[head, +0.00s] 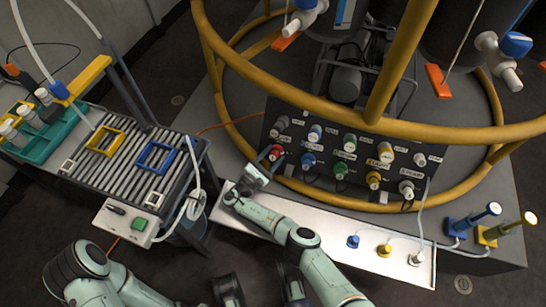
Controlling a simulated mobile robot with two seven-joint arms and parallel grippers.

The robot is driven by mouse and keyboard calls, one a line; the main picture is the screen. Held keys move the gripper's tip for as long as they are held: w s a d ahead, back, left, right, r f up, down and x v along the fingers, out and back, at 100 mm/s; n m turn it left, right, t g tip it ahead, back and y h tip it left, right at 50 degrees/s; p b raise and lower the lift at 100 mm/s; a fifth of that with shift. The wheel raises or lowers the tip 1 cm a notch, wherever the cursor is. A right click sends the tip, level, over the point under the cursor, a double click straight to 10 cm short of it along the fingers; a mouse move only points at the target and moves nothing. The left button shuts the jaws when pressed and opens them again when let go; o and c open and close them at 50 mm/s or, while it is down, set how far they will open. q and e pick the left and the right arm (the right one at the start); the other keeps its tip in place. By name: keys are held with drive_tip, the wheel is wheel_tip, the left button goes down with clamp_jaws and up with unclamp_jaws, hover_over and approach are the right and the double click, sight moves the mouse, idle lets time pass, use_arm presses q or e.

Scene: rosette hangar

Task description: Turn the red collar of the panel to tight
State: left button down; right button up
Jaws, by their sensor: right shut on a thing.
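The dark panel (327,142) stands on the base of the round yellow frame and carries two rows of coloured fittings. The red collar (276,152) is at the left end of its lower row. My right gripper (266,162) reaches up from below and is shut on the red collar, with its jaws hiding part of it. Marks showing how far the collar is turned are too small to read.
A white strip (325,238) below the panel holds a blue, a yellow and a white plug at its right. A roller table (125,160) with a teal rack (45,140) stands left. The yellow rail (300,100) passes above the panel. Blue and yellow fittings stand far right.

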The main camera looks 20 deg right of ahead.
drive_tip(key=shift+f+m+g, duration=0.1)
drive_tip(key=shift+m+g, duration=0.4)
drive_tip(key=shift+m, duration=0.1)
drive_tip(key=o, duration=1.1)
drive_tip(key=shift+c, duration=0.2)
drive_tip(key=v, duration=1.3)
drive_tip(key=shift+s+a+f, duration=0.1)
drive_tip(key=shift+a, duration=0.05)
